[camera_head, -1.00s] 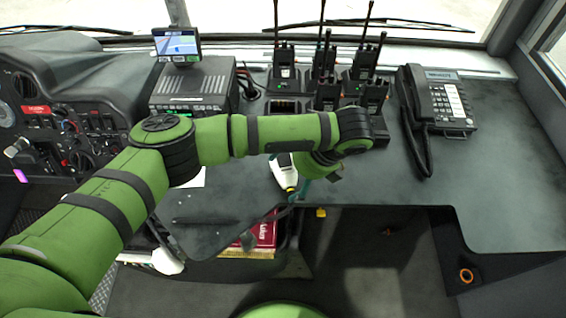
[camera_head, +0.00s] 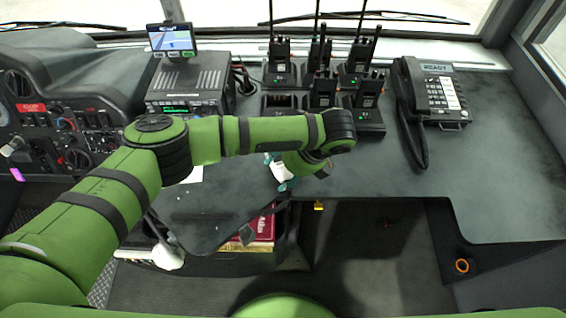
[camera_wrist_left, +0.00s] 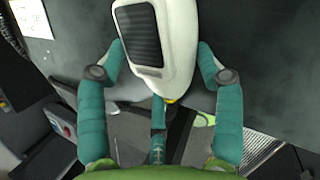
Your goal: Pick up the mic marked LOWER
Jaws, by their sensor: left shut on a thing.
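In the head view my green left arm covers most of the mic (camera_head: 279,170), with the left gripper (camera_head: 284,178) at the desk's front edge. A second white rounded thing (camera_head: 168,258), perhaps another mic, is below at the left. My right gripper is not in view.
Several black radios stand in chargers (camera_head: 366,117) behind my arm. A black desk phone (camera_head: 440,95) is to their right. A radio box (camera_head: 188,85) with a small screen (camera_head: 172,38) stands at the left. Red books (camera_head: 263,230) lie below.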

